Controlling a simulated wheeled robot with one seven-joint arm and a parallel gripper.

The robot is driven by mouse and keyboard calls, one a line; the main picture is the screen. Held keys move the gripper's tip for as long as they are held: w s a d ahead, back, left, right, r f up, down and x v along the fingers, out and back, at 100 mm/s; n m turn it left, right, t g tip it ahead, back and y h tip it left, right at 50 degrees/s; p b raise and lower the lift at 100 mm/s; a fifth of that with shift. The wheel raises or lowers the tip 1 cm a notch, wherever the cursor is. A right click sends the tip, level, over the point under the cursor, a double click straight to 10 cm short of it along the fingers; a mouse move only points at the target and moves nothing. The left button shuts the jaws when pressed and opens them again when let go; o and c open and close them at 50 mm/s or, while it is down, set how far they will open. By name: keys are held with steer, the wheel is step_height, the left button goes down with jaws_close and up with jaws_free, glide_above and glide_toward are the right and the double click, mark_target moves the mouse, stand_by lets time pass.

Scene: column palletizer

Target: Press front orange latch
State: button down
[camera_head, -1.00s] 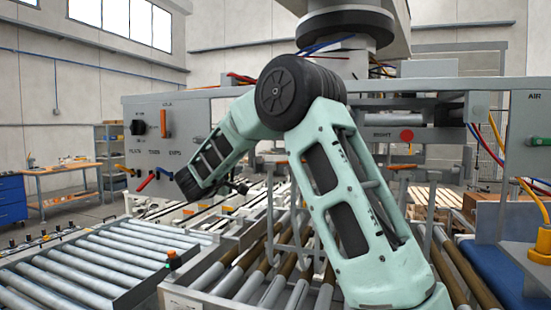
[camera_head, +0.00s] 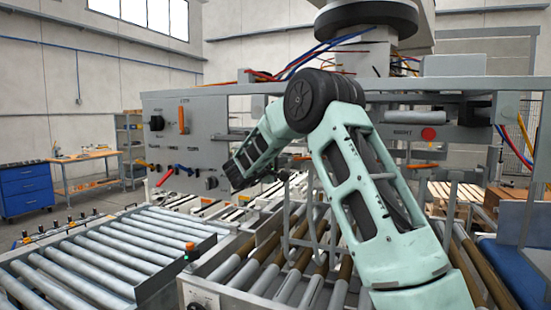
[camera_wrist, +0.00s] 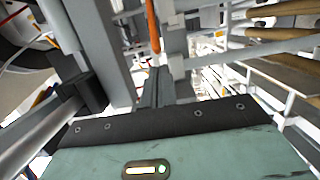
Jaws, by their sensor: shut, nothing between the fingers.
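In the wrist view my gripper (camera_wrist: 156,80) is a narrow grey pair of fingers with no gap seen between them, and it is shut and empty. An upright orange bar (camera_wrist: 152,26) stands just beyond the fingertips, nearly in line with them. I cannot tell whether they touch. In the head view an orange bar (camera_head: 418,166) lies below the right side of the frame, and an orange lever (camera_head: 182,119) stands on the grey panel. I cannot tell which orange part is the front latch. My fingertips cannot be made out in the head view.
A grey control panel (camera_head: 208,140) with knobs and coloured handles stands left of my forearm. Roller conveyors (camera_head: 110,250) fill the lower left. A red button (camera_head: 428,134) is on the right. Grey posts and rails stand close around my gripper in the wrist view.

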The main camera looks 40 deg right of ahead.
steer(key=shift+p+x, duration=0.55)
steer(key=shift+x, duration=1.25)
steer(key=shift+s, duration=0.1)
